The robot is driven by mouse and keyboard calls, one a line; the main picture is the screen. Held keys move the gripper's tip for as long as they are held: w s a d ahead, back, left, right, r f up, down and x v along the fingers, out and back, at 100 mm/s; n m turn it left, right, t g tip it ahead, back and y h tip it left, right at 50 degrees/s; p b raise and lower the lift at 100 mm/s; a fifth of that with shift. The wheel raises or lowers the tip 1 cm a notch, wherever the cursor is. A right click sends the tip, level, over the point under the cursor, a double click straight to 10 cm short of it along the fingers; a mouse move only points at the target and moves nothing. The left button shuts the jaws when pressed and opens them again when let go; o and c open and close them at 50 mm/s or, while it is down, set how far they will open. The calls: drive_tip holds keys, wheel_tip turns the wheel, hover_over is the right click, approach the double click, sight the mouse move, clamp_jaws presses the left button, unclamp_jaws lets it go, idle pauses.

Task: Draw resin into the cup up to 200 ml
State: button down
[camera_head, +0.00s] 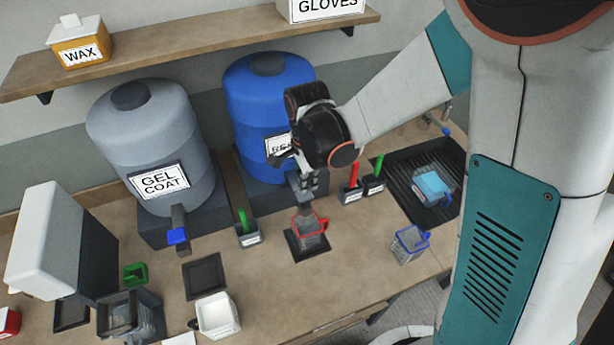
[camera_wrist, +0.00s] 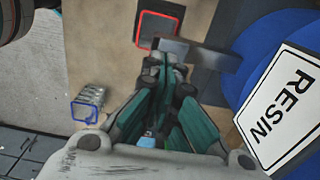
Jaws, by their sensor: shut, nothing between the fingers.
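The blue resin drum (camera_head: 265,85) stands on a dark block at the back; its RESIN label shows in the wrist view (camera_wrist: 285,105). A red-rimmed clear cup (camera_head: 311,229) stands upright on a dark square pad (camera_head: 297,250) in front of it. Its red rim also shows in the wrist view (camera_wrist: 138,28). I cannot read its marks or tell its level. My gripper (camera_head: 306,187) is shut and empty, pointing down above the cup, beside a grey bar (camera_wrist: 210,54) that looks like the drum's tap. My arm and gripper hide much of the tap in the head view.
A grey gel coat drum (camera_head: 150,135) with a blue-handled tap (camera_head: 178,235) stands left. A blue-rimmed cup (camera_head: 409,244) stands right, near the bench's front edge. Small holders with green (camera_head: 378,167) and red (camera_head: 354,174) handles stand behind it. A black tray (camera_head: 408,170) holds a blue item.

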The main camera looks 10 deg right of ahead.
sight(307, 198)
drive_tip(key=shift+f+b, duration=0.55)
drive_tip(key=shift+f, duration=1.1)
wheel_tip(307, 198, down, 2)
drive_tip(key=b, duration=0.2)
drive_tip(key=shift+f+b, duration=0.15)
drive_tip(key=shift+b, duration=0.2)
idle(4.6)
drive_tip(key=shift+d+r+p, duration=0.1)
drive_tip(key=shift+r+p, duration=0.25)
drive_tip(key=shift+r, duration=0.1)
wheel_tip(307, 198, up, 13)
drive_tip(key=p, duration=0.2)
drive_tip(key=shift+r, duration=0.15)
